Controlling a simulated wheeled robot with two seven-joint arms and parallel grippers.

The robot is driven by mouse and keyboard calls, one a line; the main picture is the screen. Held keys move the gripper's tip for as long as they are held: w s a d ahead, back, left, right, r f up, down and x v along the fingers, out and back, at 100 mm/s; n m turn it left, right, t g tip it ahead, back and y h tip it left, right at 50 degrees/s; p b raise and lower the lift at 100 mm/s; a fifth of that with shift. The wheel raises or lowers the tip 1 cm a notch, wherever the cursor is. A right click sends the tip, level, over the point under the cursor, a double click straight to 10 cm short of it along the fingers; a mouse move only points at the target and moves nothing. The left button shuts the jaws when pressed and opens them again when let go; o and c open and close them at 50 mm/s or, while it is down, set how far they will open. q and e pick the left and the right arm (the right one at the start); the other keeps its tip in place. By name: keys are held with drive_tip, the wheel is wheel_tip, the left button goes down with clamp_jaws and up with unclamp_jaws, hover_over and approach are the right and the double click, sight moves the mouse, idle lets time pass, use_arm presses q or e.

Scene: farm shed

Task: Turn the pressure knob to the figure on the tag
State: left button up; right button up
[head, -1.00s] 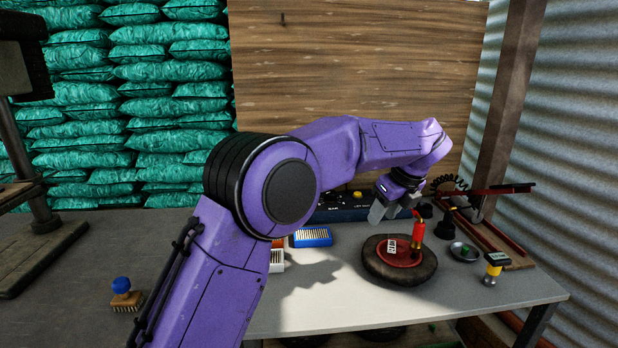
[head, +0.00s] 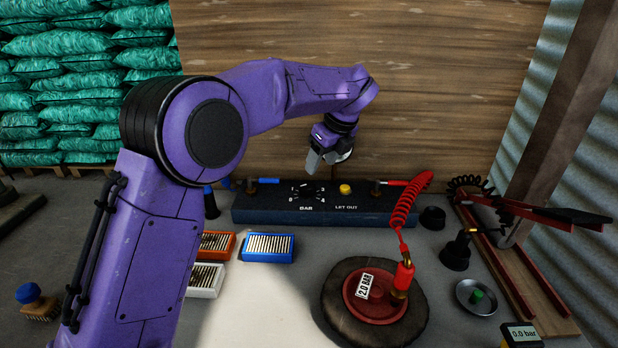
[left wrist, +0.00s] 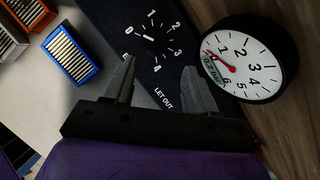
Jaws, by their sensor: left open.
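The pressure knob (head: 306,190) is a dark dial marked up to 4, with BAR below it, on the long dark control box (head: 235,210). In the left wrist view the knob (left wrist: 150,40) lies beyond the fingers; its pale mark is too small to read surely. The tag (head: 364,286) reads 2.0 BAR and lies on the red hub of a small wheel (head: 418,318). My left gripper (head: 314,162) is open and empty, above the box and apart from the knob. A round white gauge (left wrist: 245,58) has its red needle near the low end.
A yellow button (head: 345,189) sits by LET OUT. A red coiled hose (head: 402,215) runs from the box to the wheel. Blue (head: 267,247), orange and white trays stand left. A yellow-black device (head: 521,335) reads 0.0 bar. The front middle of the bench is clear.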

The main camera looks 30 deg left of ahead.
sight(307, 184)
use_arm(q)
drive_tip(key=x, duration=0.7)
drive_tip(key=shift+s+a+f, duration=0.15)
drive_tip(key=shift+s+a, duration=0.25)
drive_tip(key=shift+a, duration=0.15)
drive_tip(key=shift+a+f, duration=0.15)
drive_tip(key=shift+f, duration=0.4)
drive_tip(key=c, duration=0.8)
